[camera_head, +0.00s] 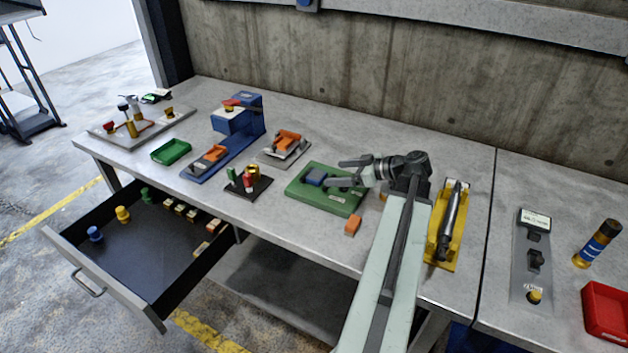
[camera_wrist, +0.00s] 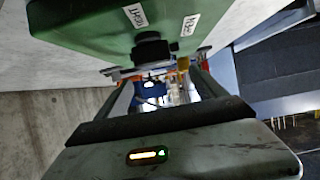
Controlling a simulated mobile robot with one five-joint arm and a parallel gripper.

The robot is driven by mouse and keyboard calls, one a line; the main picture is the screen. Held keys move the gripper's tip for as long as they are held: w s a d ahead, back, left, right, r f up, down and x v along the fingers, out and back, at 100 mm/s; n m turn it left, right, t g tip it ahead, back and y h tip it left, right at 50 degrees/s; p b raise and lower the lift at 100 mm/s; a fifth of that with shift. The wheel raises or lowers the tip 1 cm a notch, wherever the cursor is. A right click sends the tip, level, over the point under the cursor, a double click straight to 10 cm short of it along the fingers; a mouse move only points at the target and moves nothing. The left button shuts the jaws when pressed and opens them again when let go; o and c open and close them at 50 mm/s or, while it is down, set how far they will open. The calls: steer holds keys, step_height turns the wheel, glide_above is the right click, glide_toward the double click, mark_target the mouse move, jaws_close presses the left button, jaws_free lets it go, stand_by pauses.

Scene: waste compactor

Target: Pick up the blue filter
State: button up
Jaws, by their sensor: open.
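Several things are blue, and I cannot tell for certain which is the filter. A small blue peg-like piece (camera_head: 95,234) stands upright at the left of the open drawer, beside a yellow and a green one. In the wrist view the green fixture (camera_wrist: 95,30) fills the top, close to the open fingers.
The open drawer (camera_head: 145,265) juts out at the front left. A blue stand (camera_head: 237,115), small green tray (camera_head: 171,151), black holder (camera_head: 248,187), orange block (camera_head: 353,224) and yellow cradle (camera_head: 445,250) occupy the bench. A concrete wall (camera_head: 400,75) rises behind.

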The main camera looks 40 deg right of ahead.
mark_target(319, 176)
steer(key=b+x, duration=0.1)
steer(key=x, duration=0.1)
steer(key=b+x, duration=0.1)
steer(key=x, duration=0.1)
steer(key=b+x, duration=0.1)
steer(key=x, duration=0.2)
steer(key=shift+d+f+b, duration=0.15)
steer(key=shift+f+b, duration=0.2)
steer(key=shift+w, duration=0.25)
steer(key=c, duration=1.5)
